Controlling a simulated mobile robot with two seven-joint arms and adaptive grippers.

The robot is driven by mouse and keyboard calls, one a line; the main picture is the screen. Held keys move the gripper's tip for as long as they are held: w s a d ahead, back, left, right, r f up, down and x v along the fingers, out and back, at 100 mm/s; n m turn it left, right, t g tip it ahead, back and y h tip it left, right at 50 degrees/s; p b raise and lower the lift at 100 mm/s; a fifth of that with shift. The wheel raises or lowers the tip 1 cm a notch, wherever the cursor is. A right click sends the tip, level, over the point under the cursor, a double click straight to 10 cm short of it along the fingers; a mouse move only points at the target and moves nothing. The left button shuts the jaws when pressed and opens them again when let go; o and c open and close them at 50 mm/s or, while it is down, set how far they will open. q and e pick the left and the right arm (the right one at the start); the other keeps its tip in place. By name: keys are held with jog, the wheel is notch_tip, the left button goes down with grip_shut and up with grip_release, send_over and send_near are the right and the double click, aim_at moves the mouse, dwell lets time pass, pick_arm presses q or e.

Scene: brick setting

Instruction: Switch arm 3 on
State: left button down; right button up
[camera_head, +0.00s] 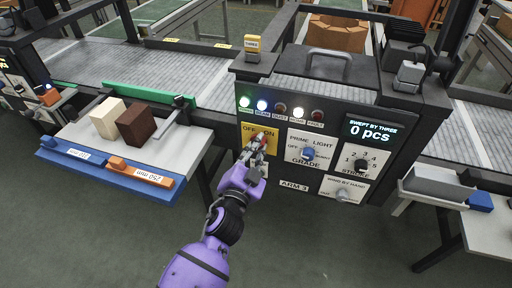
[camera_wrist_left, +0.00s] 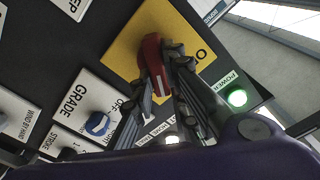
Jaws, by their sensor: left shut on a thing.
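The arm 3 panel (camera_head: 310,184) is black, with its ARM 3 label (camera_head: 294,186) low down. Its yellow plate (camera_head: 246,130) is marked OFF and ON at the panel's left, and also shows in the left wrist view (camera_wrist_left: 120,45). A red switch handle (camera_wrist_left: 152,58) stands on that plate. My left gripper (camera_head: 257,150) is shut on the red handle, with a finger on each side in the left wrist view (camera_wrist_left: 160,88). The gripper hides part of the plate in the head view. The green power lamp (camera_wrist_left: 237,97) is lit. My right gripper is not in view.
The prime light knob (camera_head: 308,154), stroke knob (camera_head: 361,165) and lower hand knob (camera_head: 342,195) sit right of my gripper. A display (camera_head: 370,129) reads 0 pcs. A side table (camera_head: 60,135) at the left bears a cream block (camera_head: 107,117) and a brown block (camera_head: 136,124).

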pick_arm(q)
jog(key=shift+d+m, duration=0.1)
jog(key=shift+m, duration=1)
jog(key=c, duration=1.7)
grip_release()
jog(key=shift+f, duration=0.1)
jog(key=v, duration=1.2)
